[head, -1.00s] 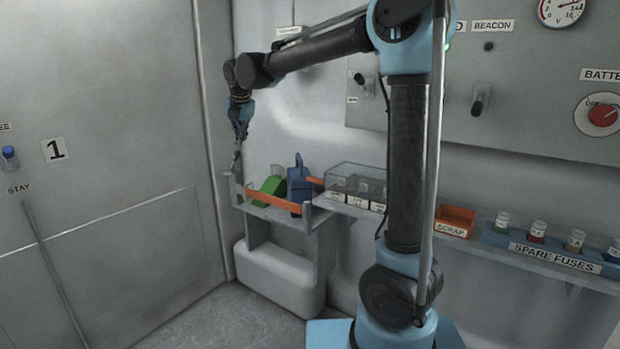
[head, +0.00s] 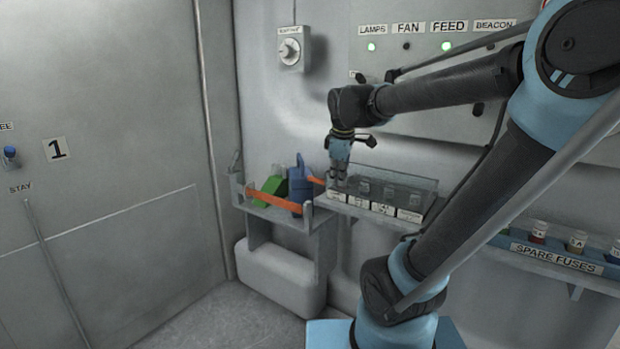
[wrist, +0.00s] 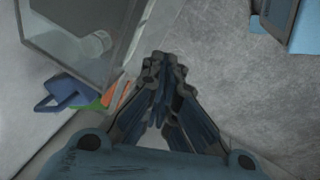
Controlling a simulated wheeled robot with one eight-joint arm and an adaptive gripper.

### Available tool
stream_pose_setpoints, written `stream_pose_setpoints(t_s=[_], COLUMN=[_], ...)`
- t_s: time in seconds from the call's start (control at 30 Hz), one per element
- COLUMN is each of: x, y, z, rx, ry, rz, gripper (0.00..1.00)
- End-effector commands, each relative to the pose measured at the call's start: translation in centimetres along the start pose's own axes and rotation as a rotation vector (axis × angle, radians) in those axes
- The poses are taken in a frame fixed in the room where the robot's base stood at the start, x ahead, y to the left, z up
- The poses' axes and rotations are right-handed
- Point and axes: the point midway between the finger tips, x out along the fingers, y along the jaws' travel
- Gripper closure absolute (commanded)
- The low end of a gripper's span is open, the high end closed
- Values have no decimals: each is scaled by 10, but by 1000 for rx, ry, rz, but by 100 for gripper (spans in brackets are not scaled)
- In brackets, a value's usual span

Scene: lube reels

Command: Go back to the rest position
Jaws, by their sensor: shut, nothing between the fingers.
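My gripper (head: 338,178) hangs fingers down in the head view, in front of the left end of the clear-lidded box on the wall shelf. In the wrist view its fingers (wrist: 160,75) meet at the tips, and nothing shows between them. My arm reaches to it from the right side of the head view, bent at the elbow.
The clear box (head: 400,182) with labelled jars is close by the gripper. Left of it, a small shelf (head: 278,214) holds a green item (head: 273,190), a blue item (head: 298,187) and an orange bar. A spare fuses rack (head: 555,255) stands right. Floor lies open below.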

Motion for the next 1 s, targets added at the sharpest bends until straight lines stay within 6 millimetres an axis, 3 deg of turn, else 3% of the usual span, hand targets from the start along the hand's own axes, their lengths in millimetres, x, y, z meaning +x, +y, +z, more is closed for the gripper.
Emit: stream_pose_setpoints(t_s=[0.03,0.2,0.5,0.7,1.0], x=[5,24,66,88,95], y=[-11,-49,-122,-155,-165], z=[19,72,144,169,177], rx=[85,378,885,1112,1186], ry=[-7,-32,-77,-98,-105], rz=[-5,-20,-36,-41,-42], gripper=[100,100,100,100,100])
